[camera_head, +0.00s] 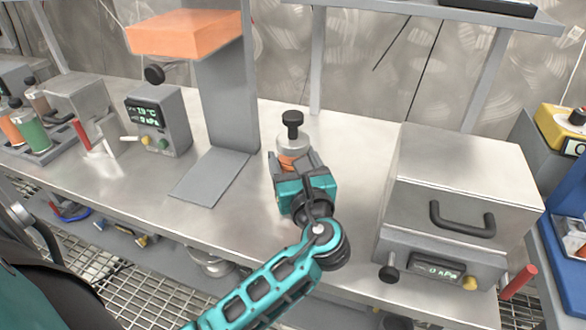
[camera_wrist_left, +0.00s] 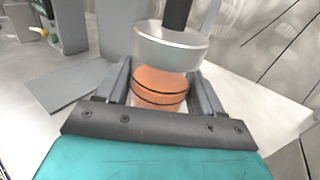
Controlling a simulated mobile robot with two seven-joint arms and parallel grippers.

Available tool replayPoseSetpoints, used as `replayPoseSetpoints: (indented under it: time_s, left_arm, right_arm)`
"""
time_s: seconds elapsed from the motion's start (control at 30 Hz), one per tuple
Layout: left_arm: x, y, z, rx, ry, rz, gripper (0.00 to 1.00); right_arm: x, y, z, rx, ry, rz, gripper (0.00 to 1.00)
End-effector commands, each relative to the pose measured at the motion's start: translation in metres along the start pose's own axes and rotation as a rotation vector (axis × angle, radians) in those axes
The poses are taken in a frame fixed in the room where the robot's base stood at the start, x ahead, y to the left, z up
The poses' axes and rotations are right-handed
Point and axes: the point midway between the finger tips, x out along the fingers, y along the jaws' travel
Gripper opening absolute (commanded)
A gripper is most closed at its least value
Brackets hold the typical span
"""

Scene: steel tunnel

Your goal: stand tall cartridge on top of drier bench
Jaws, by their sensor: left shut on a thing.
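My left gripper (camera_head: 289,165) reaches over the steel bench and is shut on a cartridge. The cartridge (camera_head: 292,143) has a silver cap, a black knob on top and an orange body, and stands upright between the fingers. In the left wrist view the cartridge (camera_wrist_left: 160,84) shows its ringed orange body between the two fingers (camera_wrist_left: 160,88). Its lower end is hidden by the gripper, so I cannot tell whether it touches the bench. The drier bench (camera_head: 345,145) is the long steel surface, as far as I can tell. My right gripper is not in view.
A grey box with a handle (camera_head: 450,180) stands to the right. A grey stand with an orange head (camera_head: 185,32) and a meter box (camera_head: 158,118) are to the left. Other cartridges (camera_head: 28,128) sit at far left. Bare steel lies right of my gripper.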

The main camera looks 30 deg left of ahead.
Motion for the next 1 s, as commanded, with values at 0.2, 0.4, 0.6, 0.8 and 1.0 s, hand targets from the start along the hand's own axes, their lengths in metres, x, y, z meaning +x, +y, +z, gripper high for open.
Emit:
replayPoseSetpoints:
  time_s: [0.2, 0.4, 0.6, 0.8, 1.0]
  left_arm:
    - [0.0001, -0.0001, -0.0101, -0.003, -0.004, -0.001, 0.23]
    - [0.0001, -0.0001, -0.0106, -0.002, -0.003, 0.0, 0.23]
    - [-0.0001, 0.0, -0.0135, -0.002, -0.001, 0.0, 0.79]
    - [-0.0001, -0.0001, -0.0134, -0.002, -0.001, 0.0, 0.93]
    - [-0.0001, -0.0001, -0.0123, -0.002, -0.001, 0.0, 0.93]
  right_arm:
    - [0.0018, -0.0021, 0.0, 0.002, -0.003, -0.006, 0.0]
    - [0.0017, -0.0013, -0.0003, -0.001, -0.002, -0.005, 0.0]
    - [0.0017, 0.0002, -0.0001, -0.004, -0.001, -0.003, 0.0]
    - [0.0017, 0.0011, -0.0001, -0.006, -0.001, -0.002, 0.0]
    - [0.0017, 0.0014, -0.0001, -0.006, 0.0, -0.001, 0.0]
